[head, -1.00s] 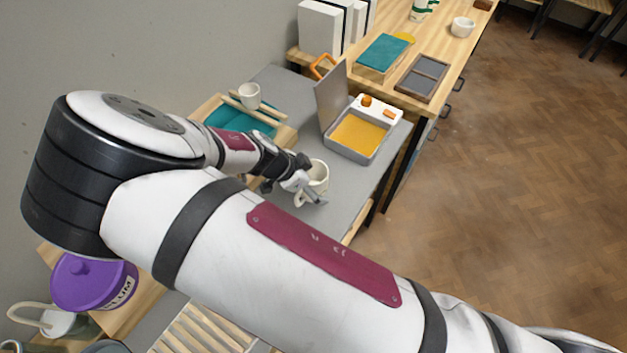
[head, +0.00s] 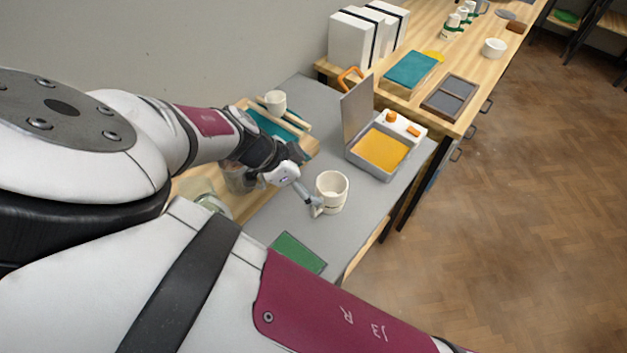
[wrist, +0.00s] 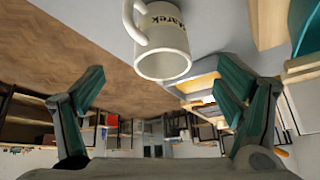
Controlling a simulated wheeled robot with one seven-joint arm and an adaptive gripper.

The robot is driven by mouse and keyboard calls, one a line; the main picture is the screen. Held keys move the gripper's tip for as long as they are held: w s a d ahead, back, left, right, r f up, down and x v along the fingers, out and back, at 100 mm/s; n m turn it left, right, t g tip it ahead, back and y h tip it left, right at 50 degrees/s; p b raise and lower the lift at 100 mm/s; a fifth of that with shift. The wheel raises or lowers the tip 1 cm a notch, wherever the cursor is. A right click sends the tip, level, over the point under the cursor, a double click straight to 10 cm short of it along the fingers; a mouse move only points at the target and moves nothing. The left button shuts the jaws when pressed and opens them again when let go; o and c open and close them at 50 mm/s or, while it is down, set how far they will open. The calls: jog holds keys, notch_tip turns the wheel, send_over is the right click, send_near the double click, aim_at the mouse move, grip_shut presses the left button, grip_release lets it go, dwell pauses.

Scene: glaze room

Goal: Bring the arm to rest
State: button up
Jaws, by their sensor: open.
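My gripper (head: 309,198) is open, at the left side of a white mug (head: 331,192) in the head view. The mug stands upright on the grey worktop (head: 284,210), its handle towards my gripper. In the wrist view my gripper's two teal fingers (wrist: 162,90) are spread wide with nothing between their tips. The mug (wrist: 168,45) shows beyond them at the top, with dark lettering and its handle at left. Whether a finger touches the handle is unclear. My arm is stretched across the head view, hiding much of the near worktop.
An open grey case with a yellow inside (head: 382,150) stands behind the mug. A wooden tray with teal cloth (head: 268,125) and a white cup (head: 275,102) lies behind my wrist. A green card (head: 298,253) lies nearer. Floor (head: 520,220) at right is clear.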

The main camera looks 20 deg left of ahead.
dwell(0.5)
jog(key=w+d+r+n+g+y, duration=0.1)
jog(key=d+r+n+g+y, duration=0.4)
jog(key=d+r, duration=1.45)
jog(key=s+d+r+n+t, duration=0.5)
jog(key=s+d+r, duration=0.7)
jog(key=d, duration=0.3)
jog(key=shift+s+d+r+n+t, duration=0.3)
jog(key=shift+d+r+t, duration=0.1)
jog(key=shift+r+t, duration=0.1)
